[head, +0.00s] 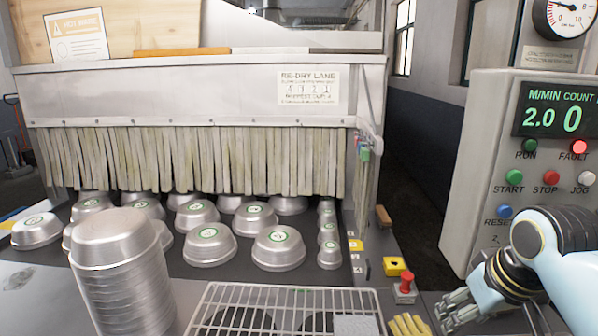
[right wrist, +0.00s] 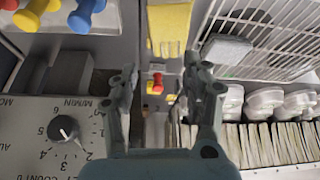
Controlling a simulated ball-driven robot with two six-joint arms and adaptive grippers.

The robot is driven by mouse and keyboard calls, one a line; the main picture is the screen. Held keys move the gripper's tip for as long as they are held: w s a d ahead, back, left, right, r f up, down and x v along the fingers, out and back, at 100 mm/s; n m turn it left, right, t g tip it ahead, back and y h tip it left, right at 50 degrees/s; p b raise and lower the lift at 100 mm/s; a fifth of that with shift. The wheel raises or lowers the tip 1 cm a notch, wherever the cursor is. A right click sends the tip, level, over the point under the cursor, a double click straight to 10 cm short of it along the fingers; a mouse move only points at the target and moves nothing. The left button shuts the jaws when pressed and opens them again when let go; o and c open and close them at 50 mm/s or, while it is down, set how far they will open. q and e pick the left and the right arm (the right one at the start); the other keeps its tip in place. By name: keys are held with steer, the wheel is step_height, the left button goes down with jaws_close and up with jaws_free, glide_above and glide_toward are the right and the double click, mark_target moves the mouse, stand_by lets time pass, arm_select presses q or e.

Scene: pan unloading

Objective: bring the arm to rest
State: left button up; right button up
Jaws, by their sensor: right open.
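My right gripper (head: 462,311) is at the lower right of the head view, below the control panel. In the right wrist view its two fingers (right wrist: 163,82) stand apart with nothing between them. The fingers hang over the console edge, with a red knob (right wrist: 157,86) showing beyond the gap. My right arm (head: 565,250) comes in from the right edge. My left gripper does not show in either view.
Upturned metal pans (head: 278,249) with green-ringed labels lie below the strip curtain (head: 200,160). A tall pan stack (head: 120,285) stands front left. A wire rack (head: 290,300) is front centre. The control panel (head: 530,150) and red mushroom button (head: 405,284) are near my gripper.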

steer(key=s+g+h, duration=0.1)
steer(key=s, duration=2.3)
steer(key=d+f+g+b, duration=0.2)
steer(key=f+b, duration=1)
steer(key=f, duration=2.4)
arm_select(q)
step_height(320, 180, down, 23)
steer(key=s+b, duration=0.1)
steer(key=b, duration=1)
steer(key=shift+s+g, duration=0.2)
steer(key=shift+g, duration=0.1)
arm_select(e)
steer(key=s+d+f, duration=0.1)
steer(key=s+f, duration=0.9)
steer(key=f, duration=0.4)
steer(key=s+d+f, duration=0.1)
steer(key=s+f, duration=0.8)
steer(key=f, duration=0.5)
steer(key=shift+s+d+f+m+g, duration=0.2)
steer(key=shift+s+f+m+g, duration=0.1)
steer(key=shift+s+f+m, duration=0.1)
